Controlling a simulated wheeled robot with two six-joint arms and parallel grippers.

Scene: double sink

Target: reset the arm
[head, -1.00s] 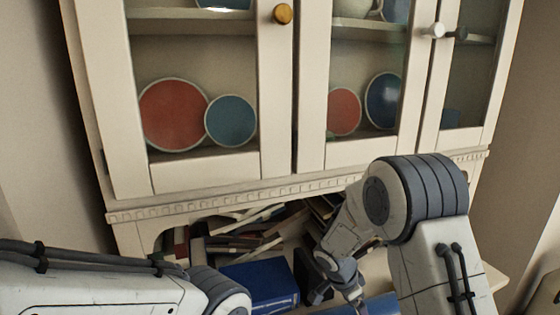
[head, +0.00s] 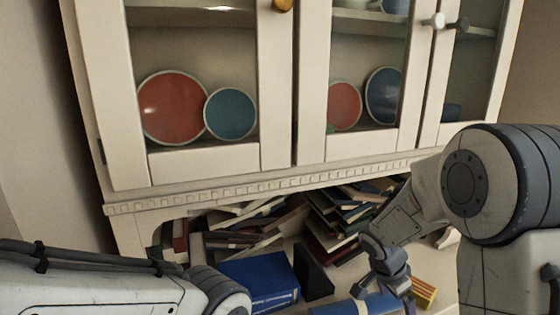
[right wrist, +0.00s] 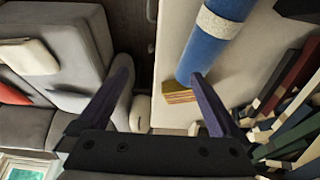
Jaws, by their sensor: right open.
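My right gripper (head: 385,290) is low at the right in the head view, over the cabinet's lower surface, near a blue roll. My right arm comes in from the right edge. My left arm shows at the lower left of the head view, but its gripper is out of sight.
A cream cabinet (head: 276,100) with glass doors holds plates. Below lie piled books (head: 345,215), a blue box (head: 262,280), a blue roll (head: 345,308) with a white band (right wrist: 220,24), and a yellow striped block (head: 424,292). The block also shows in the right wrist view (right wrist: 180,90).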

